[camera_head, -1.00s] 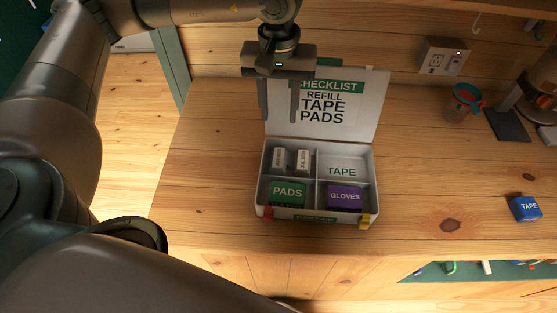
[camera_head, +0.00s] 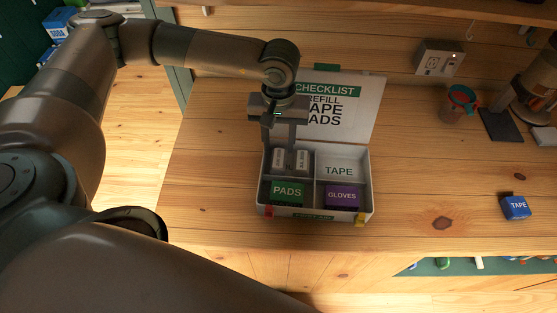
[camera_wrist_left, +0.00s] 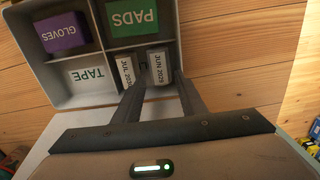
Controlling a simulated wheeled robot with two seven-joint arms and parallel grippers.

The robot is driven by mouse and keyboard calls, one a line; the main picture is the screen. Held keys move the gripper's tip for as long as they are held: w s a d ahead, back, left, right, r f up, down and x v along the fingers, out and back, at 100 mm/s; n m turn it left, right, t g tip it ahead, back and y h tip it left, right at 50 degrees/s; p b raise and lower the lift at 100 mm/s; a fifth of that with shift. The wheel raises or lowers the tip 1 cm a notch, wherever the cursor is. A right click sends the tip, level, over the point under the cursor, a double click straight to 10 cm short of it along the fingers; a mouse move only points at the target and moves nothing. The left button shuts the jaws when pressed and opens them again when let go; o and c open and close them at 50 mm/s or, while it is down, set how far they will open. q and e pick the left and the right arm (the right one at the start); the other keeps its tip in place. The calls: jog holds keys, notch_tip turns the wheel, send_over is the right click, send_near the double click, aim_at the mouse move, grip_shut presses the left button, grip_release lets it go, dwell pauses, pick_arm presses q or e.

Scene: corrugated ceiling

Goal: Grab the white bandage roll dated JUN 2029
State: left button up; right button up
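The white bandage roll dated JUN 2029 (camera_wrist_left: 159,66) lies in a compartment of the open first-aid box, beside a similar white roll dated JUL 2029 (camera_wrist_left: 126,72). In the head view the JUN roll (camera_head: 278,158) is the left of the two and the JUL roll (camera_head: 302,159) the right. My left gripper (camera_head: 279,150) points down over this compartment, its fingers apart. In the wrist view the fingertips (camera_wrist_left: 162,74) lie on either side of the JUN roll, one toward the gap between the rolls. Contact cannot be made out. My right gripper is out of view.
The box (camera_head: 370,185) also holds a green PADS pack (camera_head: 288,192), a purple GLOVES pack (camera_head: 342,196) and an empty-looking TAPE compartment (camera_head: 340,165). Its lid (camera_head: 362,100) stands open behind. A blue TAPE box (camera_head: 516,207) lies right on the bench.

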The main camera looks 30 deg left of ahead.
aim_at(279, 156)
pick_arm(q)
jog(key=shift+f, duration=0.15)
jog(key=shift+f+p, duration=0.3)
jog(key=shift+p, duration=0.05)
notch_tip(279, 156, down, 4)
jog(key=shift+p, duration=0.8)
jog(key=shift+f, duration=0.45)
jog(key=c, duration=0.7)
